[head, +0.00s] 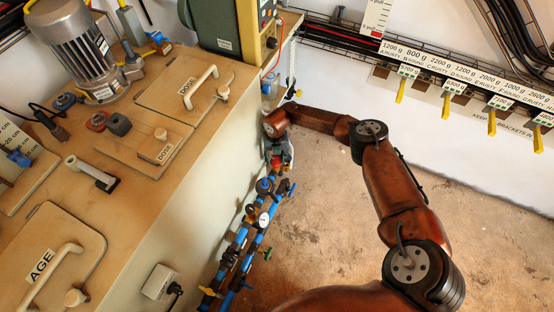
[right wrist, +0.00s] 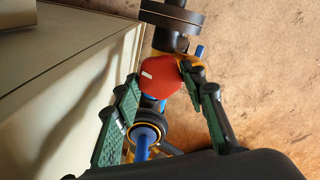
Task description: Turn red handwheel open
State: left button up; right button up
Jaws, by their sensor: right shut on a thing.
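The red handwheel (right wrist: 162,77) shows in the right wrist view, with a small white mark on its face. My right gripper (right wrist: 162,74) has its green-padded fingers on either side of it and is shut on it. In the head view the red handwheel (head: 276,162) is a small red patch at the top of the pipework, partly hidden by my right gripper (head: 279,150). How far the wheel is turned cannot be told. My left gripper is not in view.
Blue pipes (head: 239,245) with several small valves and a gauge (head: 263,219) run along the cabinet's side. The beige cabinet (head: 185,205) stands close on the left. The floor (head: 325,225) to the right is clear apart from my arm.

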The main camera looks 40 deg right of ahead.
aim_at(276, 160)
jog(key=n, duration=0.3)
jog(key=shift+n, duration=2)
jog(key=o, duration=1.1)
jog(key=shift+o, duration=0.2)
notch_tip(276, 160, up, 12)
